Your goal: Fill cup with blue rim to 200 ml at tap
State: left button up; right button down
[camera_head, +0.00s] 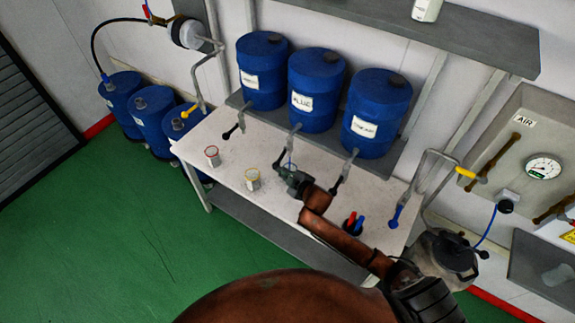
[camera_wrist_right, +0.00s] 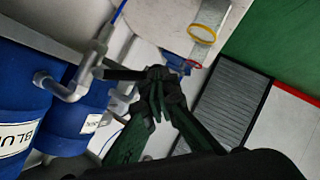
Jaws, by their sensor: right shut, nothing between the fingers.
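My right gripper (camera_head: 284,170) is over the white table (camera_head: 222,138), below the middle blue barrel (camera_head: 314,92). In the right wrist view its fingers (camera_wrist_right: 160,76) are shut, at the end of the black lever of a grey tap (camera_wrist_right: 68,88). In the head view this tap (camera_head: 295,135) hangs from the middle barrel. A thin blue edge (camera_wrist_right: 118,12) at the top of the wrist view looks like the rim of the blue-rimmed cup. In the head view a bit of blue shows behind the gripper. The cup's level cannot be read. My left gripper is not in view.
A yellow-rimmed cup (camera_head: 252,180) and a red-rimmed cup (camera_head: 212,156) stand left of the gripper. Barrels flank the middle one, each with a tap. A black holder with red and blue items (camera_head: 354,223) stands to the right. A metal can (camera_head: 444,254) stands beyond the table.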

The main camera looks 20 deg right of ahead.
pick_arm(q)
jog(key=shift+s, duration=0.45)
pick_arm(e)
jog(key=shift+a, duration=0.1)
pick_arm(q)
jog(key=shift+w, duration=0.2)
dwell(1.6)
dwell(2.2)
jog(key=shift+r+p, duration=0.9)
jog(key=shift+p, duration=0.05)
pick_arm(e)
jog(key=shift+r, duration=0.85)
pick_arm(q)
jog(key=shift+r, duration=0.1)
pick_arm(e)
jog(key=shift+s+r+p, duration=0.25)
jog(key=shift+p, duration=0.2)
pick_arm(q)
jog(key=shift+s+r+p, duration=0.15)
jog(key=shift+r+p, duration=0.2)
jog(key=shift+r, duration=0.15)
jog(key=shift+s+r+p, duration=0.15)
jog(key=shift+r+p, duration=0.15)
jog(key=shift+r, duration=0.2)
pick_arm(e)
jog(key=d+v, duration=0.1)
jog(key=v, duration=1.2)
jog(key=shift+d+r, duration=0.15)
jog(key=shift+r, duration=0.3)
